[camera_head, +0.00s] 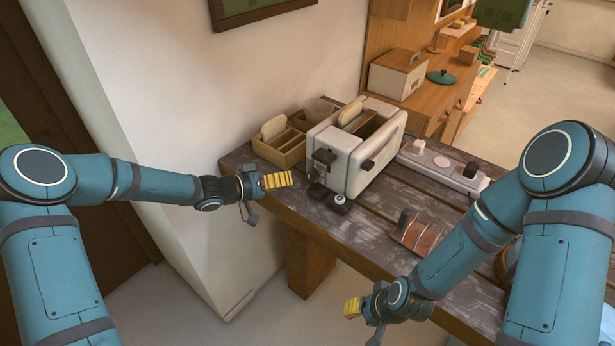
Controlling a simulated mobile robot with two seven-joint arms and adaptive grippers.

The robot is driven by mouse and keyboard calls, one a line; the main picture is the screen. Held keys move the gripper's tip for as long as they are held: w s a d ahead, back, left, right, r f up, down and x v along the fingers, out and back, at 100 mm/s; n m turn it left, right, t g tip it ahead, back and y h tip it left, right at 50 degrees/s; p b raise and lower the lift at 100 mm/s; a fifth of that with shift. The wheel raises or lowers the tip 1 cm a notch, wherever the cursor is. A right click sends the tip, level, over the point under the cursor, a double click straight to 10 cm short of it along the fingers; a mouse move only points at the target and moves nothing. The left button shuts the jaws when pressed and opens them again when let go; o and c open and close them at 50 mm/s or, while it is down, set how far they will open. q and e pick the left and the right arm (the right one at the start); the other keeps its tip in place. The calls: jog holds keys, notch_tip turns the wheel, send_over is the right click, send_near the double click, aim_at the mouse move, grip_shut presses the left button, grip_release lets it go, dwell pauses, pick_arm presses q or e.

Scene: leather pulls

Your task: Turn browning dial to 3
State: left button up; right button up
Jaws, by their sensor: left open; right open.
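A cream toaster (340,172) with dark levers stands on the dark wooden table, with a slice of bread showing in a slot. A small dark knob-like piece with a pale round top (339,198) sits low at its front corner. I cannot tell whether this is the browning dial, and no numbers are readable. My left gripper (277,181), with yellow fingertips, is open and empty, left of the toaster and apart from it. My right gripper (354,307) is open and empty, low in front of the table's near edge, far from the toaster.
A wooden box with bread (280,148) stands close behind the toaster's left side. A white power strip (445,165) lies to its right. A rack with reddish slices (416,234) is on the table (375,238) near my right arm. A wall rises behind on the left.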

aim_at(308, 177)
pick_arm(q)
jog(key=x, duration=0.8)
jog(key=shift+w+d, duration=0.1)
jog(key=shift+d, duration=0.1)
grip_shut()
